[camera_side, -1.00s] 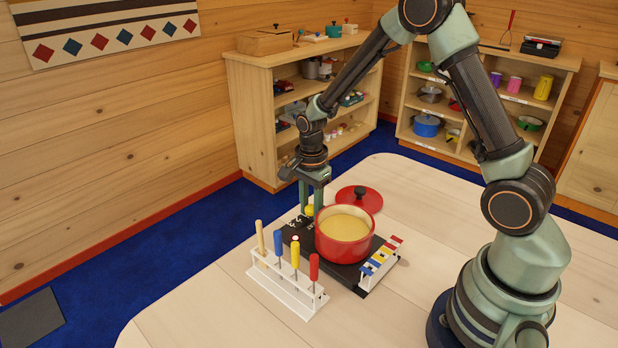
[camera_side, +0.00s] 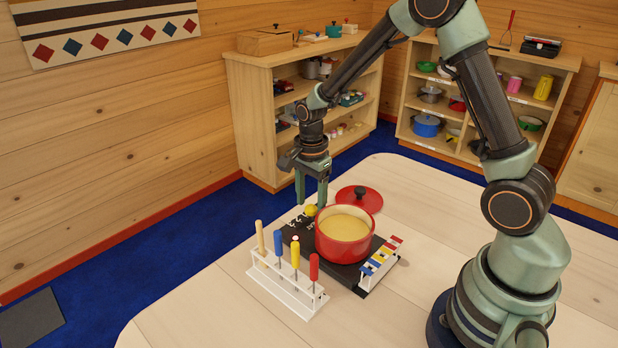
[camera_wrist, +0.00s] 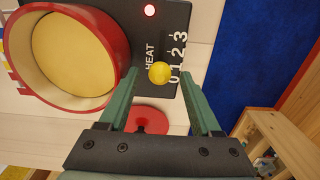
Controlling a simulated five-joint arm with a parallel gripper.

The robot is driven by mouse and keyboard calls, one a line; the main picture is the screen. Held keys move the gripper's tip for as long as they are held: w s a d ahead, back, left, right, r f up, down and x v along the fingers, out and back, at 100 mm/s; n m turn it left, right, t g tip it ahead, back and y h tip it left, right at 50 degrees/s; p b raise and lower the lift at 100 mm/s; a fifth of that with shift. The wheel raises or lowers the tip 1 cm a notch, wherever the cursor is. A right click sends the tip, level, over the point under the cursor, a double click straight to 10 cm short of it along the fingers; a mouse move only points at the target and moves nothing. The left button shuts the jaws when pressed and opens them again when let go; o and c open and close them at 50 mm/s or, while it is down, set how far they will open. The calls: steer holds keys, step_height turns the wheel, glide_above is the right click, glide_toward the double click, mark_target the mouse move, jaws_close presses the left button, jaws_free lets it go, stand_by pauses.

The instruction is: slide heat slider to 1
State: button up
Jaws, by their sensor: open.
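The heat slider's yellow knob (camera_wrist: 159,72) stands on the black hot plate (camera_wrist: 150,28), beside the white word HEAT and the numbers 0 to 3. In the wrist view it appears next to 0 and 1, roughly between them; the exact setting is hard to tell. The knob (camera_side: 311,210) also shows in the side view, left of the pot. My gripper (camera_side: 311,194) is open and empty, just above the knob and apart from it. In the wrist view its fingers (camera_wrist: 162,78) appear on either side of the knob.
A red pot (camera_side: 343,245) of yellow food sits on the plate, its red lid (camera_side: 360,199) behind it. A white rack (camera_side: 288,285) holds several upright handled tools in front; a smaller rack (camera_side: 380,262) stands right.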

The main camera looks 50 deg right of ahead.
mark_target(311, 205)
steer(key=shift+r, duration=1.85)
steer(key=shift+r, duration=0.1)
steer(key=shift+s+r+n, duration=0.1)
steer(key=shift+r+n, duration=0.2)
steer(key=shift+r, duration=0.1)
steer(key=s+a+r+n+t, duration=0.3)
steer(key=s+r+n+t, duration=0.2)
steer(key=s+r+n, duration=0.7)
steer(key=shift+s+r+n+t, duration=0.3)
steer(key=shift+r+n, duration=1.2)
steer(key=shift+n, duration=1.3)
steer(key=shift+a, duration=0.1)
